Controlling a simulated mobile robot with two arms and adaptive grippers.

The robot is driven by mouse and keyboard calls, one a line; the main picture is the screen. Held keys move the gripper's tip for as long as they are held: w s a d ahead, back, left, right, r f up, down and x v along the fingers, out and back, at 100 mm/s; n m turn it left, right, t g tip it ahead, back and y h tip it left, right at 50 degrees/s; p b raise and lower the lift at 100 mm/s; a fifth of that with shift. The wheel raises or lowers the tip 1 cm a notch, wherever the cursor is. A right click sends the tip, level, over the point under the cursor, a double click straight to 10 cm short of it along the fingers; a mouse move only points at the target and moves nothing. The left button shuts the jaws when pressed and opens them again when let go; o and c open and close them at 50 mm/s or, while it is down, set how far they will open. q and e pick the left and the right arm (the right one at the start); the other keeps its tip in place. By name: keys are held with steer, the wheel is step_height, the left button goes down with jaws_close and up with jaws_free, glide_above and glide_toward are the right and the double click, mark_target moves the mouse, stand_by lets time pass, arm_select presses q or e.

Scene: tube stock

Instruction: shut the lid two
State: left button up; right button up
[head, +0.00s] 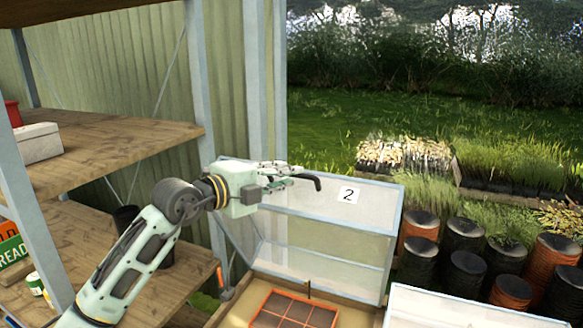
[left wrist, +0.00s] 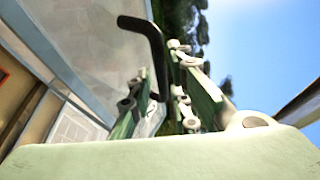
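Lid two (head: 332,215) is a clear glazed lid in a pale frame, marked with a white label "2" (head: 348,195). It stands raised and tilted above a wooden-sided cold frame. My left gripper (head: 284,174) is at the lid's upper left part, around a black bent handle (head: 312,179). In the left wrist view, the handle (left wrist: 155,58) runs between the two fingers of the left gripper (left wrist: 158,85), with little gap on either side, and the glazing (left wrist: 85,40) lies to the left. My right gripper is not in view.
An orange-framed tray (head: 293,310) lies in the open bed under the lid. A second pale lid (head: 455,308) shows at bottom right. Wooden shelving (head: 110,140) with metal posts stands left. Several dark and terracotta pots (head: 463,237) stand right, with plant trays (head: 405,153) behind.

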arm_select(q)
steer(key=shift+p+x, duration=0.45)
steer(key=shift+x, duration=1)
steer(key=shift+c, duration=0.6)
jaws_close()
steer(key=shift+f, duration=0.1)
